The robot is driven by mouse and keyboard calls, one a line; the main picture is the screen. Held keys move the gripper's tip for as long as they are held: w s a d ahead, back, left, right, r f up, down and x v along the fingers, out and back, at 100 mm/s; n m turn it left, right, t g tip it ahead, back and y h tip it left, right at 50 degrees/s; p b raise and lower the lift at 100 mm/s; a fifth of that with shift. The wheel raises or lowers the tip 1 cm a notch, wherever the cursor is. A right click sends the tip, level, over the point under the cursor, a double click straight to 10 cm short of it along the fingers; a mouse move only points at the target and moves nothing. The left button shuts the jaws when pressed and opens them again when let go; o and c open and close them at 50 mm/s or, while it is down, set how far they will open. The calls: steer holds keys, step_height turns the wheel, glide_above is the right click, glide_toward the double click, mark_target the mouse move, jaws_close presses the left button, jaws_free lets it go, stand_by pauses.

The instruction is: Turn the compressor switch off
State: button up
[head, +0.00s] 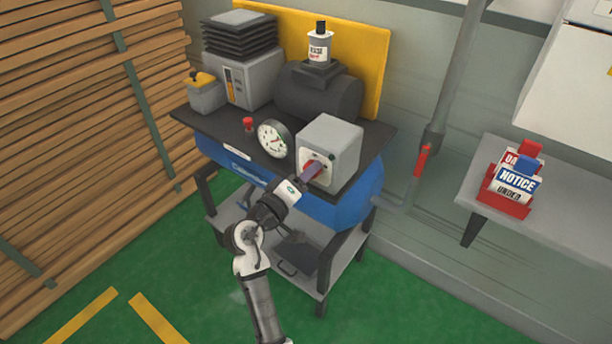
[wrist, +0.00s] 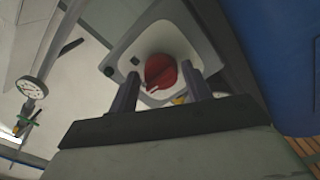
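The compressor (head: 240,170) is a blue tank under a dark top plate on a grey wheeled-looking frame. A light grey switch box (head: 340,140) stands at the top plate's right front. Its red rotary switch (wrist: 160,72) sits on a pale plate, with a white mark on its lower left side in the wrist view. In the head view my gripper mostly covers the switch. My gripper (head: 311,173) points at the box front. In the wrist view its two fingers (wrist: 158,72) are apart, one on each side of the switch, with gaps showing. Contact cannot be told.
A round gauge (head: 275,138) and a small red knob (head: 248,124) are left of the box. A dark motor (head: 318,95) is behind. A grey shelf (head: 560,215) with notice tags (head: 516,182) is at right. Stacked planks (head: 80,100) stand left. Green floor is clear in front.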

steer(key=shift+o, duration=0.9)
steer(key=b+v, duration=0.4)
steer(key=v, duration=1)
